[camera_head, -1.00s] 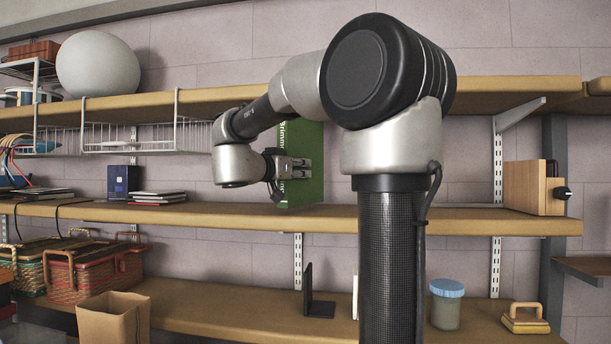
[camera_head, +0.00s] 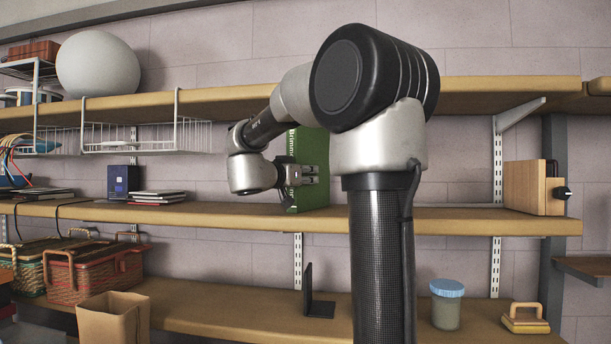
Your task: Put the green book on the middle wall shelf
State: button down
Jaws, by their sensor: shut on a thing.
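The green book (camera_head: 313,160) stands upright at the middle wall shelf (camera_head: 450,219), its spine with pale lettering facing left and forward. My gripper (camera_head: 311,174) is shut on the book from the front left. The book's lower edge is at about the height of the shelf board; I cannot tell whether it touches the board. My arm hides part of the book's right side and the shelf behind it.
A dark blue box (camera_head: 123,181) and a stack of flat books (camera_head: 159,197) sit left on the same shelf. A wooden box (camera_head: 533,187) stands at its right end. A wire basket (camera_head: 150,136) hangs from the upper shelf (camera_head: 210,101). A black bookend (camera_head: 315,296) is on the lower shelf.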

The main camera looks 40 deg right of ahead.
jog(key=c, duration=1.1)
grip_release()
